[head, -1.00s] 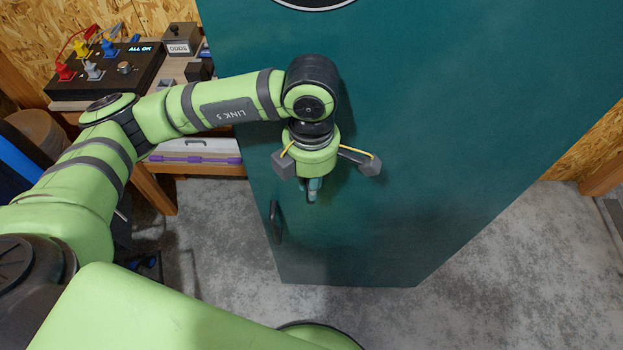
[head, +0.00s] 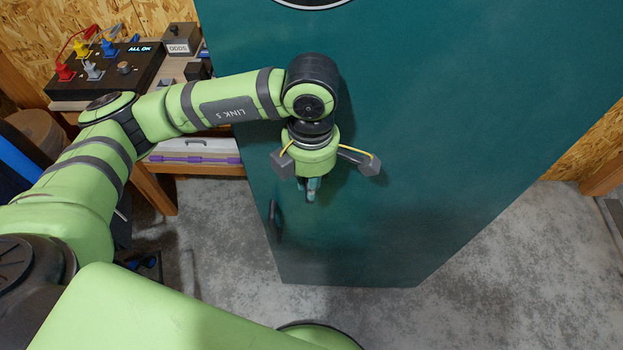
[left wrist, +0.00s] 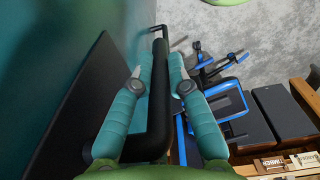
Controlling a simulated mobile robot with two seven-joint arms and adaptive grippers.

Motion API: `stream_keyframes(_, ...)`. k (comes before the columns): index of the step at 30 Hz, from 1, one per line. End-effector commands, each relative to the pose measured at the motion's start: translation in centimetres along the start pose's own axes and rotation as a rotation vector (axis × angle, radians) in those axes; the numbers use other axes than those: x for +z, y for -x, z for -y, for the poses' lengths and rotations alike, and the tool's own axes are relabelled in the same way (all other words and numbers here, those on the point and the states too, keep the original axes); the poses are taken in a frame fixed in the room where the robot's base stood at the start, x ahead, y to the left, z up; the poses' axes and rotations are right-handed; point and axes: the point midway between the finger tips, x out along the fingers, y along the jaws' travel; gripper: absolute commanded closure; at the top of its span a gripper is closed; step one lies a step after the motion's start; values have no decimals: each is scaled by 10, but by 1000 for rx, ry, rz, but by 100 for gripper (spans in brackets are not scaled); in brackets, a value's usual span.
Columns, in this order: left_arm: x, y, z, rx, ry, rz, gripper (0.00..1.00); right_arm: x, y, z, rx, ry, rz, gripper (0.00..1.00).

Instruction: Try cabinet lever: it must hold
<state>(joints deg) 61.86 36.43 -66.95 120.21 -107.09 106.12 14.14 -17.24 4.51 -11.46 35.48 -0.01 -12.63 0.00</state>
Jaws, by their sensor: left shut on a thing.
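The cabinet (head: 430,130) is a tall dark teal body in the head view; its face also shows at the left of the left wrist view (left wrist: 40,40). The cabinet lever (left wrist: 160,105) is a black bar with a bent end, beside a flat black plate (left wrist: 72,112). My left gripper (head: 309,192) is at the cabinet front. In the left wrist view its teal fingers (left wrist: 160,68) are on both sides of the lever, shut on it. In the head view my gripper hides the lever. My right gripper is not in view.
A small black handle (head: 275,221) is low on the cabinet's left edge. Blue and black gear (left wrist: 225,95) lies beyond the fingers. Grey floor (head: 500,255) is clear at the right.

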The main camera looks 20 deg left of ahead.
Motion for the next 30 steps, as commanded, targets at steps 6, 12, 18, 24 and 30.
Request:
stream_keyframes(6, -2, -1, -1, 2, 4, -13, 100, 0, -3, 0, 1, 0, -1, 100)
stream_keyframes(12, -1, -2, -1, 2, 4, -13, 100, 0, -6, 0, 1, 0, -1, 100)
stream_keyframes(18, 0, -1, 0, 2, 4, -13, 100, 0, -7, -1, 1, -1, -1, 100)
stream_keyframes(24, 0, -1, 0, 2, 3, -12, 71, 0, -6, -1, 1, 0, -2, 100)
stream_keyframes(30, 1, 0, 0, 1, 2, -8, 55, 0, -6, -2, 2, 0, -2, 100)
